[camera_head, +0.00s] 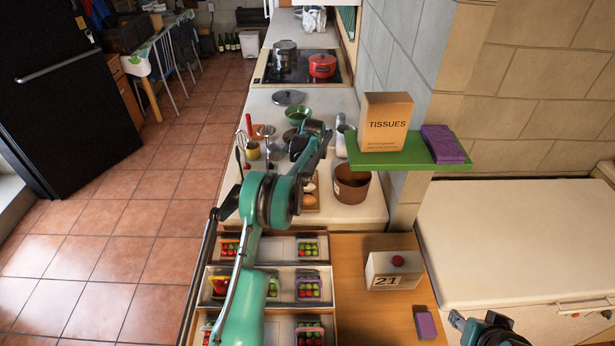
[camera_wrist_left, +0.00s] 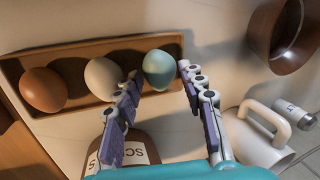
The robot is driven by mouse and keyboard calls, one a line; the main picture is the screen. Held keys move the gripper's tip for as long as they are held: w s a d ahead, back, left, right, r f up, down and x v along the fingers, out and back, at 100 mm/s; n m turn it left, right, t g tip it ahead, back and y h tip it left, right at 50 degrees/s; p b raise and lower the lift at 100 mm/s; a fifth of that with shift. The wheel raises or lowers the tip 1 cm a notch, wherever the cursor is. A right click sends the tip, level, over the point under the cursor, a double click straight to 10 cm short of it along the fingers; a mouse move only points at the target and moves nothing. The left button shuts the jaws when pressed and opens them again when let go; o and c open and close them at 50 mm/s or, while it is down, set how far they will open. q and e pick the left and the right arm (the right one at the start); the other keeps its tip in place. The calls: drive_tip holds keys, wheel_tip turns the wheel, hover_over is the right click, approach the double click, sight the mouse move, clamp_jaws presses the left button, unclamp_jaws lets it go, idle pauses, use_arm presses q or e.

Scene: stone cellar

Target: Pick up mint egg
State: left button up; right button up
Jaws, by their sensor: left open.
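The mint egg (camera_wrist_left: 158,68) sits at the right end of a brown wooden tray (camera_wrist_left: 70,50) in the left wrist view. A cream egg (camera_wrist_left: 103,78) and a brown egg (camera_wrist_left: 43,90) lie left of it in the same tray. My left gripper (camera_wrist_left: 159,75) is open, with one fingertip at each side of the mint egg in the picture; I cannot tell whether they touch it. In the head view the tray (camera_head: 312,203) is partly hidden behind my left arm, and the mint egg cannot be made out. Only part of my right arm shows, at the bottom right.
A copper-brown pot (camera_head: 351,184) stands right of the tray. A white mug (camera_wrist_left: 255,140) and a labelled brown jar (camera_wrist_left: 125,155) are close to my left fingers. A green shelf (camera_head: 392,160) holds a tissue box (camera_head: 386,122). Open drawers (camera_head: 273,280) lie in front.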

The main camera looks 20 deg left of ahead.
use_arm(q)
drive_tip(key=shift+x, duration=0.8)
drive_tip(key=shift+r, duration=0.1)
drive_tip(key=c, duration=0.4)
drive_tip(key=shift+c, duration=0.2)
